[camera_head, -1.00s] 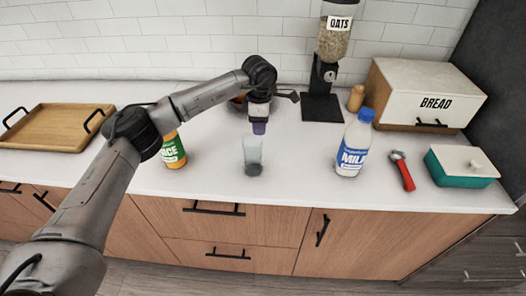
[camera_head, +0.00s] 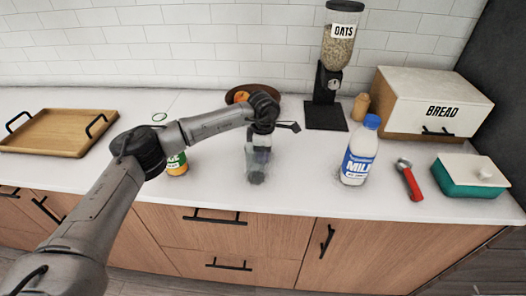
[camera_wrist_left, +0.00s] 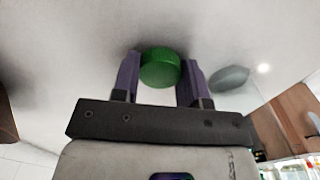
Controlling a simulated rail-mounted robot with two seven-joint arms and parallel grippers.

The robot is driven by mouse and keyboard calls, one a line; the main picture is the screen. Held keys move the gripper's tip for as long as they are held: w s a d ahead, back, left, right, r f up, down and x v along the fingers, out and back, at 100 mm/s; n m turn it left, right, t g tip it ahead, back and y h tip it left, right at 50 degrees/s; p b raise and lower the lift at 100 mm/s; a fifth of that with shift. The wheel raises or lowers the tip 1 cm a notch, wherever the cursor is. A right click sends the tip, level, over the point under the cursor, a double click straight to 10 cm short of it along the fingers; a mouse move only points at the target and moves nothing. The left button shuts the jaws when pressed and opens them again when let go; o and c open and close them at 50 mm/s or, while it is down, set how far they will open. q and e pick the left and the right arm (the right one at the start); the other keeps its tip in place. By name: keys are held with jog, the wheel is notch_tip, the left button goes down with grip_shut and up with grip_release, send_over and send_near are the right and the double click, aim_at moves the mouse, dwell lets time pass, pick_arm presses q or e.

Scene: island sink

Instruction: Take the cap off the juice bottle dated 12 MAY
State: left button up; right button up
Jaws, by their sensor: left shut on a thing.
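A juice bottle (camera_head: 177,163) with a green and white label stands on the counter left of my gripper. My arm hides its top, and its date cannot be read. My left gripper (camera_head: 259,155) is low over the counter at the clear glass (camera_head: 252,168), partly overlapping it in the head view. I cannot tell whether they touch. In the left wrist view, my left gripper (camera_wrist_left: 160,75) is shut on a round green cap (camera_wrist_left: 160,68) between its two purple fingers. No bottle shows beneath the cap there. My right gripper is not in view.
A milk bottle (camera_head: 358,155), a red-handled tool (camera_head: 411,182) and a teal dish (camera_head: 468,182) stand to the right. Behind are a bowl (camera_head: 266,89), an oats dispenser (camera_head: 325,112) and a bread box (camera_head: 425,100). A wooden tray (camera_head: 50,132) lies at left.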

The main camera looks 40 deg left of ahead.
pick_arm(q)
jog(key=shift+f, duration=0.15)
jog(key=o, duration=1)
notch_tip(320, 180, up, 12)
jog(key=p, duration=0.3)
